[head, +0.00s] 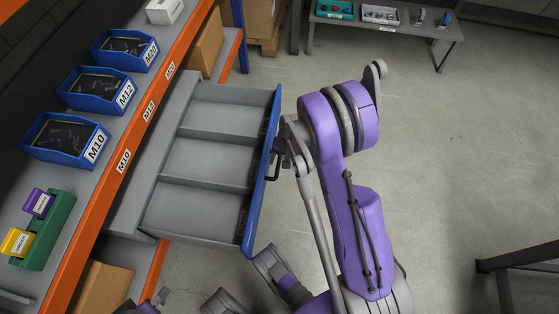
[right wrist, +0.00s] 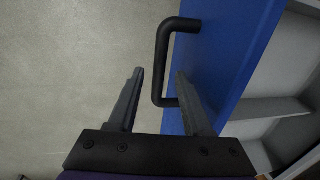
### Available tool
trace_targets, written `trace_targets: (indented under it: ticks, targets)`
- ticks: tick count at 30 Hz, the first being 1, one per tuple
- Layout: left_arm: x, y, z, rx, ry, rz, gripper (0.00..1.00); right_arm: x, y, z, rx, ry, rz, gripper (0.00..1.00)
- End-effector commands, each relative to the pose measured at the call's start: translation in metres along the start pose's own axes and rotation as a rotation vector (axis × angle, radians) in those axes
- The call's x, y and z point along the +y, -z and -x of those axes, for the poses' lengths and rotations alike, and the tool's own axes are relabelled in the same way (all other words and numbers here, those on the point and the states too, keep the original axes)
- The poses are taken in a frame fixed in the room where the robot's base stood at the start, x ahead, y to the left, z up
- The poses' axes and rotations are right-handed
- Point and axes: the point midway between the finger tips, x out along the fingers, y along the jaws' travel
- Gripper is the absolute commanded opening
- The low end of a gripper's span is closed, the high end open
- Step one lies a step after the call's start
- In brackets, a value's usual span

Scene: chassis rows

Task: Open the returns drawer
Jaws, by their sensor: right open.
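The returns drawer (head: 160,205) stands pulled out from under the orange-edged shelf, showing three empty grey compartments. Its blue front (head: 262,170) faces right and carries a black bar handle (right wrist: 162,62). My right gripper (head: 281,158) is at the handle, partly hidden by its own wrist in the head view. In the right wrist view its fingers (right wrist: 160,74) are apart, with the handle bar showing between them; I cannot tell whether either finger touches it. A small grey and purple part at the bottom left of the head view may be my left gripper; its jaws are unclear.
Blue bins (head: 65,138) of dark parts and a green holder (head: 47,232) with purple and yellow cards stand on the shelf. Cardboard boxes (head: 207,43) sit below it. A grey bench (head: 388,22) with trays is at the back. The floor to the right is mostly clear.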

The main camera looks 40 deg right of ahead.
Motion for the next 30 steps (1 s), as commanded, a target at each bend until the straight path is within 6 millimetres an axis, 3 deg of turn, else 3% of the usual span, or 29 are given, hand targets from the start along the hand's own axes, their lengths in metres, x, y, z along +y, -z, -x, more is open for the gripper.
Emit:
trace_targets:
  ticks: [15, 21, 30]
  targets:
    - [0.0, 0.008, 0.032, 0.009, 0.0, 0.0, 0.99, 0.0, -0.001, 0.092, 0.0, 0.0, -0.001, 0.5]
    - [0.0, 0.009, 0.036, 0.01, 0.0, 0.0, 0.99, 0.0, 0.0, 0.105, 0.0, 0.0, 0.0, 0.5]
    - [0.0, 0.008, 0.035, 0.01, 0.0, 0.0, 0.99, 0.0, 0.0, 0.105, 0.0, 0.0, 0.0, 0.5]
